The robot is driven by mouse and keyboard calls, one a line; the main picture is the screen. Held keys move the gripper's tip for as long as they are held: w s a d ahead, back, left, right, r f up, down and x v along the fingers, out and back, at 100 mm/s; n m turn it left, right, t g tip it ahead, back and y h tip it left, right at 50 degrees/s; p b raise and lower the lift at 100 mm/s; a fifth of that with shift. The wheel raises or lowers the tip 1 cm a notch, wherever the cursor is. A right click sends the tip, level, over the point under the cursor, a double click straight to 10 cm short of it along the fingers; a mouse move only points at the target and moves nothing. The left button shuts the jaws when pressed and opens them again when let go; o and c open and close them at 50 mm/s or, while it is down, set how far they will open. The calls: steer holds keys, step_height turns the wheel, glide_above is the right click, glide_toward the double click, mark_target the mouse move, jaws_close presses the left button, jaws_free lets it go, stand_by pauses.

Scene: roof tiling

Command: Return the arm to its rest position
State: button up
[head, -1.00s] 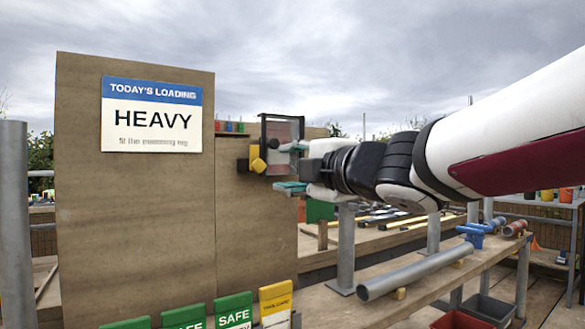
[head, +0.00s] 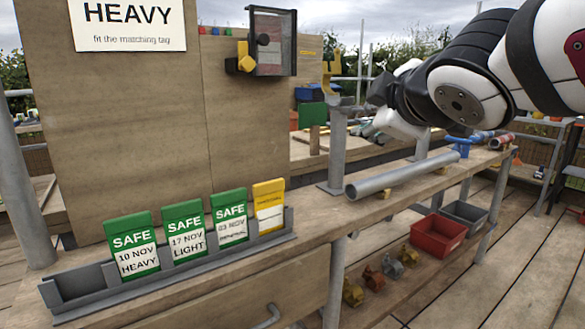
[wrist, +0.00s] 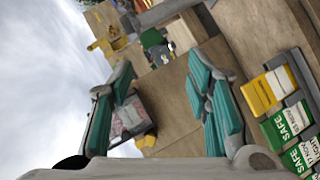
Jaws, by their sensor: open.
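My gripper (wrist: 160,85) is open in the wrist view, its two teal-padded fingers well apart with nothing held between them. In the head view my arm is bent at the upper right, clear of the board, and the fingers are mostly hidden behind the wrist. The clear-fronted holder (head: 273,45) with yellow and black knobs is fixed to the upright board (head: 130,130). It also shows beyond the fingers in the wrist view (wrist: 131,118).
A grey rack (head: 75,290) holds three green SAFE tags (head: 185,233) and a yellow tag (head: 268,207). A grey pipe (head: 400,175) lies on the bench beneath my arm. Red (head: 437,237) and grey (head: 465,216) bins and several metal fittings sit below.

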steer(key=s+d+f+m+g+h, duration=0.2)
steer(key=s+d+f+m+g, duration=0.25)
steer(key=s+f, duration=0.3)
steer(key=s+d+f+m+g+h, duration=0.1)
steer(key=s+d+f+m+g, duration=0.3)
steer(key=s+f, duration=0.4)
steer(key=s+a+f+m+g+y, duration=0.1)
steer(key=s+a+f+m+g, duration=0.2)
steer(key=s, duration=0.7)
steer(key=s+f+m+g+y, duration=0.1)
steer(key=s+f+m+g, duration=0.25)
steer(key=s, duration=0.65)
step_height(320, 180, up, 33)
steer(key=n+t+p, duration=0.1)
steer(key=t+p, duration=0.3)
steer(key=p, duration=2.9)
steer(key=shift+w+d+r+t, duration=0.15)
steer(key=shift+w+d+t, duration=0.05)
steer(key=shift+w+t, duration=0.1)
steer(key=shift+c, duration=0.6)
